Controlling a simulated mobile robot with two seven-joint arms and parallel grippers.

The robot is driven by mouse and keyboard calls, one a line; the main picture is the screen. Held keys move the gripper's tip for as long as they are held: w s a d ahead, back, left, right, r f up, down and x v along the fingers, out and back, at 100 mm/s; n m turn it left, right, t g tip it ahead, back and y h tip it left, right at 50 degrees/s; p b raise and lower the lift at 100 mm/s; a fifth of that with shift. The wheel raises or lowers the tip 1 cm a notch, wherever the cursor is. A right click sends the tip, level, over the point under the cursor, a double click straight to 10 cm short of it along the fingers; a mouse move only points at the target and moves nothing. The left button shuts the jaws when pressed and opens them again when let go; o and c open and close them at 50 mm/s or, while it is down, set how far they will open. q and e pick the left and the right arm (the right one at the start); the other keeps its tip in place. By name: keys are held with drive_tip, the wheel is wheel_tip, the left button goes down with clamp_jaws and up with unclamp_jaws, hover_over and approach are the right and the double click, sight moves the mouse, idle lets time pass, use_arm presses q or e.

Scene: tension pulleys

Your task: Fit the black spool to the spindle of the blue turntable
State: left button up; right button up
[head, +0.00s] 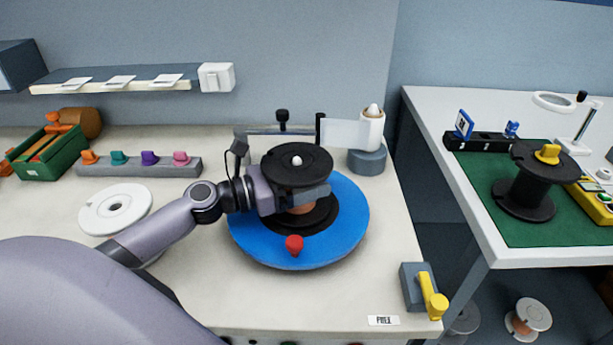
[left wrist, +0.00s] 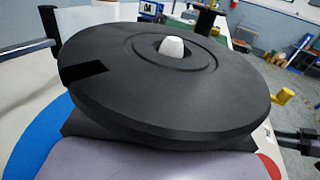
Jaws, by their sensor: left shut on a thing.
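The black spool (head: 297,166) stands over the blue turntable (head: 350,235). Its top flange, copper-coloured core and lower flange show in the head view. The white spindle tip (head: 297,160) pokes up through the spool's centre hole. It also shows in the left wrist view (left wrist: 172,46), where the top flange (left wrist: 110,60) fills the picture. My left gripper (head: 316,196) is shut on the spool from the left, below the top flange. I cannot tell whether the lower flange touches the turntable. A red knob (head: 294,243) sits on the turntable's front. My right gripper is not in view.
A white disc (head: 115,208) lies left, near my arm. A grey rack of coloured knobs (head: 140,170) stands behind it. A grey post with a white roll (head: 371,130) is behind the turntable. A yellow lever (head: 432,298) is front right. Another black spool (head: 525,190) stands on the right table.

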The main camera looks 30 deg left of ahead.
use_arm(q)
drive_tip(key=shift+f, duration=0.3)
drive_tip(key=o, duration=1.6)
drive_tip(key=shift+c, duration=0.2)
drive_tip(key=shift+s, duration=0.1)
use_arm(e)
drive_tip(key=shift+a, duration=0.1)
